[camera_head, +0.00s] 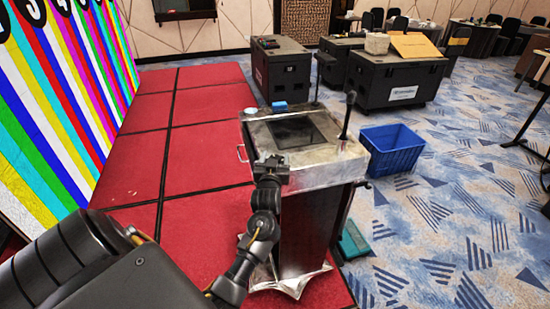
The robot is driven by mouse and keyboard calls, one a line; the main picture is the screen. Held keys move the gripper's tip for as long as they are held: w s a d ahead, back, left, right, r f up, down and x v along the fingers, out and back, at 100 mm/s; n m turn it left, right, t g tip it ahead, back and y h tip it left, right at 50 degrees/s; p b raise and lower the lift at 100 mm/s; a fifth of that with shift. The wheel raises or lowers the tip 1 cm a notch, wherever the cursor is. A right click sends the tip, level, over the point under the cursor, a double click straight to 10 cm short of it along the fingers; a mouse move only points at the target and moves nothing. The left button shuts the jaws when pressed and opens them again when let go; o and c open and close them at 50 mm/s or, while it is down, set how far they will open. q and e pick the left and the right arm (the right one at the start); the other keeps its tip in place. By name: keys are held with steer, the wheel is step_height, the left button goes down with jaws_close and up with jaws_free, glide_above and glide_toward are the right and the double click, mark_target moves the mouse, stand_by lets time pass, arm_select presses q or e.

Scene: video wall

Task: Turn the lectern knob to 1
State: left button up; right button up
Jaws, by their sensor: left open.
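The lectern (330,175) has a light metallic top with a dark inset screen (296,131), and it stands at the edge of the red platform. My left gripper (271,163) is at the near left corner of the lectern top, with its arm coming from the lower left. The gripper is open; its fingers are small and I see nothing between them. I cannot make out the knob or its marks; the gripper hides part of the near left edge. I cannot tell whether the gripper touches the lectern. My right gripper is not in view.
A microphone (347,115) rises from the lectern's right side. A blue crate (391,149) stands on the carpet to the right. Black cases (281,68) stand behind. The striped video wall (62,85) is at left; the red platform (208,130) is mostly clear.

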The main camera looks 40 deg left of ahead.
arm_select(q)
steer(key=shift+c, duration=0.2)
steer(key=c, duration=0.9)
steer(key=shift+h, duration=0.3)
steer(key=m+t+h, duration=0.1)
steer(key=m+h, duration=0.1)
steer(key=h, duration=0.1)
steer(key=m+t+h, duration=0.1)
steer(key=m+h, duration=0.1)
steer(key=h, duration=0.1)
steer(key=shift+a+m+t, duration=0.1)
steer(key=shift+m+t, duration=0.3)
steer(key=m+h, duration=0.2)
steer(key=h, duration=0.2)
steer(key=shift+m, duration=0.3)
steer(key=m+h, duration=0.1)
steer(key=h, duration=0.2)
steer(key=shift+f+m, duration=0.1)
steer(key=shift+m, duration=0.2)
steer(key=shift+m+g+h+b, duration=0.9)
steer(key=shift+m+h, duration=0.5)
steer(key=shift+h, duration=0.6)
